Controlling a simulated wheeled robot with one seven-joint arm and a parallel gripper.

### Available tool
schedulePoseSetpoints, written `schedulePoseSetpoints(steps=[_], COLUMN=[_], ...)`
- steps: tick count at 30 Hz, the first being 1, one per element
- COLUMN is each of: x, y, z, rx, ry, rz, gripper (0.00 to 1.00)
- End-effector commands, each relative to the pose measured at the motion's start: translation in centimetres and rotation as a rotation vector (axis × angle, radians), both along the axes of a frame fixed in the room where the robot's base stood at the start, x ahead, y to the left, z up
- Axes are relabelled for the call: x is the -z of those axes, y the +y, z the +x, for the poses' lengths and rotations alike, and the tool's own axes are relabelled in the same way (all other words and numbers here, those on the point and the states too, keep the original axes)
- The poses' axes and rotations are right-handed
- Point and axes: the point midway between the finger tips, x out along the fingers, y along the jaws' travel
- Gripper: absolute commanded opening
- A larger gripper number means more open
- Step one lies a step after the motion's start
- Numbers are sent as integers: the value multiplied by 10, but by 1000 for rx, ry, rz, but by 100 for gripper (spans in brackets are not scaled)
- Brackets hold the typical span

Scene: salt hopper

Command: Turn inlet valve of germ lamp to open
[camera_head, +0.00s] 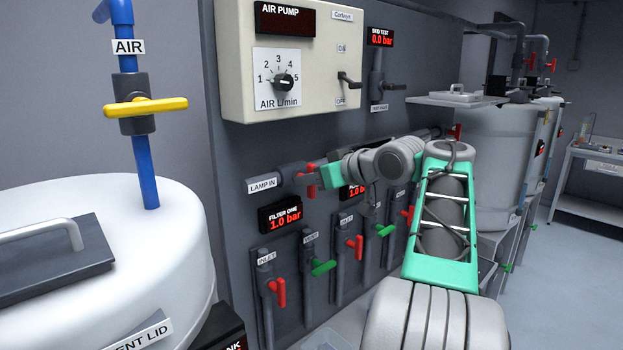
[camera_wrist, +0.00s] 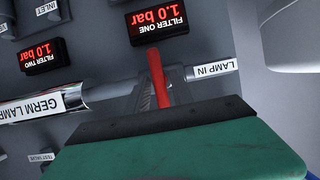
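The lamp inlet valve has a red handle (camera_head: 311,190) on the pipe beside the LAMP IN label (camera_head: 262,185). In the wrist view, which is upside down, the red handle (camera_wrist: 157,72) lies crosswise to the pipe, between the LAMP IN label (camera_wrist: 217,69) and the GERM LAMP label (camera_wrist: 30,107). My gripper (camera_head: 322,176) is at the handle, reaching from the right. In the wrist view the dark edge and green body of my gripper (camera_wrist: 165,120) cover one end of the handle. The fingertips are hidden, so I cannot tell whether they hold it.
The air pump box (camera_head: 290,60) is above my gripper. The FILTER ONE display (camera_head: 280,214) and several red and green valve handles are below. A white tank (camera_head: 175,240) with a blue air pipe (camera_head: 143,165) stands at the left. Open floor (camera_head: 575,280) shows at the right.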

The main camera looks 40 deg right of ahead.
Motion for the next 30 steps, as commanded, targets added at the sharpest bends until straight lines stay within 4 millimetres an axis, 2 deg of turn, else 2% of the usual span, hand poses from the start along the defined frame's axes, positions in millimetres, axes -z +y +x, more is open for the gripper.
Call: schedulePoseSetpoints(steps=[1,10,30], x=[0,0,3], y=[0,1,2], z=[0,0,0], rx=[0,-1,-2], ry=[0,0,-10], rz=[0,-1,-55], gripper=[23,0,0])
